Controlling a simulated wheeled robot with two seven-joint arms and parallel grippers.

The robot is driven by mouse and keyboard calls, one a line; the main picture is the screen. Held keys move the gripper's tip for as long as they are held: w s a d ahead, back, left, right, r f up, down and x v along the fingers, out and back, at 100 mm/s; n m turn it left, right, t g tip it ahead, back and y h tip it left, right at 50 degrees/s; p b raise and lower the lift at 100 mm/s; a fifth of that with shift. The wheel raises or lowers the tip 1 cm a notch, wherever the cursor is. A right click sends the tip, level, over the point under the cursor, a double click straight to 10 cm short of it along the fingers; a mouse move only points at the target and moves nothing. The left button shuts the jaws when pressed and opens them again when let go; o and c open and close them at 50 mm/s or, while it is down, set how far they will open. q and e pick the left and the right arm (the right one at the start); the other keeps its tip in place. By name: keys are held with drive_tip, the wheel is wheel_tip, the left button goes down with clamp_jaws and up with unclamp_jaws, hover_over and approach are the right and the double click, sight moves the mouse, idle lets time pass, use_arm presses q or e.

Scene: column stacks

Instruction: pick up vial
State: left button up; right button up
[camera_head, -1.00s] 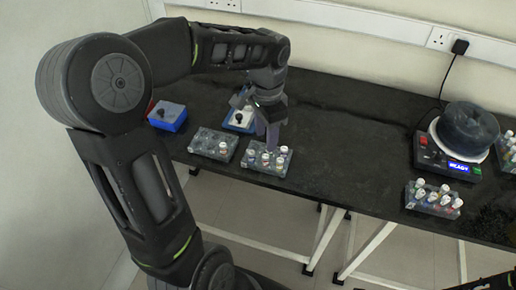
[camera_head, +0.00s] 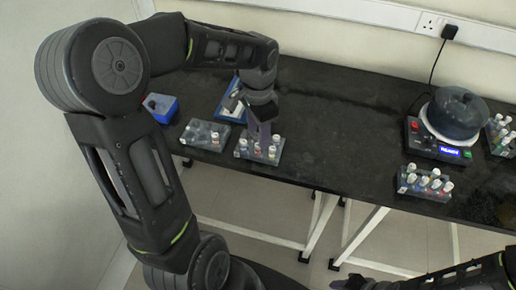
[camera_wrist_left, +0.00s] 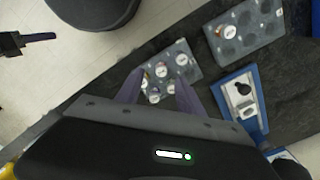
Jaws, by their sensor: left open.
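Several vials with white and coloured caps stand in a grey rack (camera_head: 243,154) near the table's front edge, below my left gripper (camera_head: 264,137). In the left wrist view my left gripper (camera_wrist_left: 160,92) is open, with its two fingers pointing at the same rack (camera_wrist_left: 186,55). A few vials, such as a white-capped vial (camera_wrist_left: 161,70), show between and just beyond the fingertips. The fingers hide part of the rack, and I cannot tell whether they touch a vial. Part of my right gripper (camera_head: 352,283) shows at the bottom of the head view; its jaws are unclear.
A second rack (camera_head: 205,137) stands just left, with a blue-edged tray (camera_head: 229,110) behind and a blue box (camera_head: 162,108) farther left. A centrifuge-like device (camera_head: 455,120) and another vial rack (camera_head: 424,186) stand at right. The table's middle is clear.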

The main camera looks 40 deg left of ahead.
sight(258, 150)
use_arm(q)
wheel_tip(258, 150, down, 5)
drive_tip(key=shift+w+a+r, duration=0.1)
drive_tip(key=shift+r, duration=0.1)
drive_tip(key=shift+c, duration=0.5)
clamp_jaws()
idle(0.3)
